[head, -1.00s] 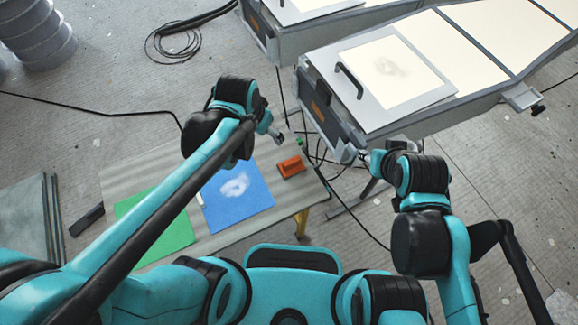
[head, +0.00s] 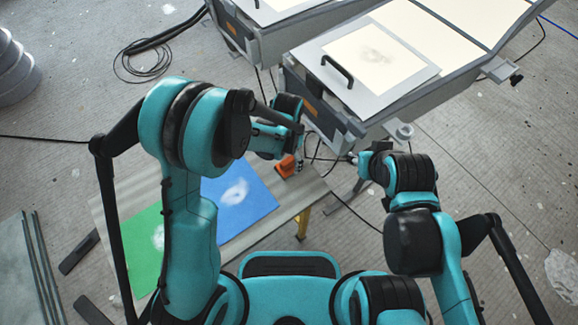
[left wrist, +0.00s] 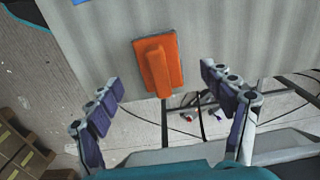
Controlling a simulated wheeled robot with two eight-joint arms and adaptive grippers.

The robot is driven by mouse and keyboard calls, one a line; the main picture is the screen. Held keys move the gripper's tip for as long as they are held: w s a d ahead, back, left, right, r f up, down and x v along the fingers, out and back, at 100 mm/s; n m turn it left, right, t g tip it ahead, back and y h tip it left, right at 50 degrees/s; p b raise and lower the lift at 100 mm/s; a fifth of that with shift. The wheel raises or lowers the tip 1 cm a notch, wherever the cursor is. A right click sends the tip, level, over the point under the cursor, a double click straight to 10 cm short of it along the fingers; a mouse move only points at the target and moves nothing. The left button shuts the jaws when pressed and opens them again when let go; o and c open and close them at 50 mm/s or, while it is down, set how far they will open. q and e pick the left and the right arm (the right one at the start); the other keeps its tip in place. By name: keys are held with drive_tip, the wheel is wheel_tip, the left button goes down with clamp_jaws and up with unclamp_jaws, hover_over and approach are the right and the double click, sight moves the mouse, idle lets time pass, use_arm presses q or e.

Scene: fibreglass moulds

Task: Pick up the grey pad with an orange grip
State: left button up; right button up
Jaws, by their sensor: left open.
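The grey pad with an orange grip (left wrist: 160,66) lies on the table near its edge in the left wrist view. Its grey base shows as a thin rim around the orange block. In the head view the pad's orange grip (head: 286,167) is partly hidden by my left gripper (head: 297,155). In the left wrist view my left gripper (left wrist: 162,80) is open, with one finger on each side of the pad and apart from it. My right gripper (head: 354,159) is small in the head view, off the table to the right of the pad, its jaws unclear.
A blue sheet (head: 235,197) and a green sheet (head: 143,228), each with a whitish patch, lie on the table (head: 307,187). A grey mould bench (head: 350,118) with a black-handled panel (head: 415,78) stands behind. Cables hang near the table's right end.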

sight(289, 160)
use_arm(q)
drive_tip(key=f+b, duration=0.1)
drive_tip(key=f, duration=0.1)
drive_tip(key=f+b, duration=0.1)
drive_tip(key=f, duration=0.2)
drive_tip(key=shift+w+d, duration=0.1)
drive_tip(key=shift+d, duration=0.1)
drive_tip(key=shift+r, duration=0.15)
drive_tip(key=shift+c, duration=0.6)
drive_tip(key=c, duration=1.3)
wheel_tip(289, 160, up, 9)
drive_tip(key=p, duration=0.3)
drive_tip(key=shift+p, duration=0.35)
drive_tip(key=shift+r, duration=0.5)
